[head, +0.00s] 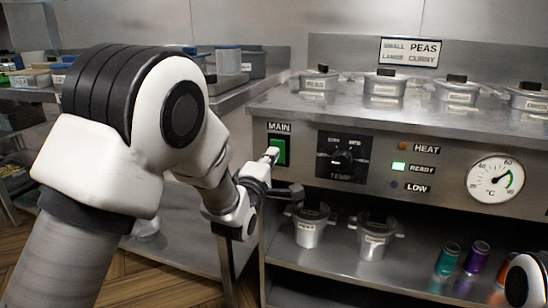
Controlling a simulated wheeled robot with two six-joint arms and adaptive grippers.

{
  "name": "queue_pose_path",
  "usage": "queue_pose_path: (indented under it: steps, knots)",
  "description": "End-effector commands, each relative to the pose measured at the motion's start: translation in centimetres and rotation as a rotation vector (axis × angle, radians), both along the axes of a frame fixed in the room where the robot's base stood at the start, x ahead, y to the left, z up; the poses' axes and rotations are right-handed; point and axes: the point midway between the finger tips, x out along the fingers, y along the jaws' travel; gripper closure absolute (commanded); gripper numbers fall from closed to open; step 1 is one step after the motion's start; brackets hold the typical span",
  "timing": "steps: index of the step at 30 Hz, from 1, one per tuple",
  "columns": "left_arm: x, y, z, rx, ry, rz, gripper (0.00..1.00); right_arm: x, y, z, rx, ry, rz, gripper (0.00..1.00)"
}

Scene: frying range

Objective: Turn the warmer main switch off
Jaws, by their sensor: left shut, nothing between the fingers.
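The warmer (384,194) has a steel front panel. At its left end, below a MAIN label, is the main switch (282,146), which shows green in a dark frame. My left gripper (272,154) is shut and empty, with its tip in front of the switch's left edge. It covers part of the switch, and I cannot tell whether it touches. How the switch's rocker is tilted is too small to tell. The READY lamp (399,166) glows green. My right gripper is not in view; only a piece of my right arm shows at the lower right corner.
Right of the switch are the TEMP knob (342,159), the dull HEAT lamp (402,146), the dark LOW lamp (395,185) and a round temperature gauge (496,184). Several lidded pots sit on top. Metal cups (311,231) and cans (447,260) stand on the shelf below.

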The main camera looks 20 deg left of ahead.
Motion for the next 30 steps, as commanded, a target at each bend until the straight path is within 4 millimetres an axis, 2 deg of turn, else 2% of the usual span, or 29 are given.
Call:
queue_pose_path:
  steps: [5, 15, 17, 21, 23, 30]
  knots:
    - [1.7, -0.1, 0.1, 0.001, 0.000, 0.000, 1.00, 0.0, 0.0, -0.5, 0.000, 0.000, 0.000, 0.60]
    - [1.8, -0.1, 0.3, 0.001, 0.002, 0.000, 1.00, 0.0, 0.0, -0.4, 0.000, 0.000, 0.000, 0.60]
    - [1.9, -0.1, 0.6, 0.001, 0.008, 0.000, 1.00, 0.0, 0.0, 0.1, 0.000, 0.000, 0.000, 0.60]
    - [2.4, -0.1, 1.6, 0.002, 0.059, 0.000, 1.00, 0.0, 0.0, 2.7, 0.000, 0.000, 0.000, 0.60]
    - [2.4, -0.1, 0.5, 0.002, 0.061, 0.000, 1.00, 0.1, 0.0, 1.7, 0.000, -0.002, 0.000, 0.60]
    - [2.4, 0.0, 0.6, 0.002, 0.060, 0.000, 1.00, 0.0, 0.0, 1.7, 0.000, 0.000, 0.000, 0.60]
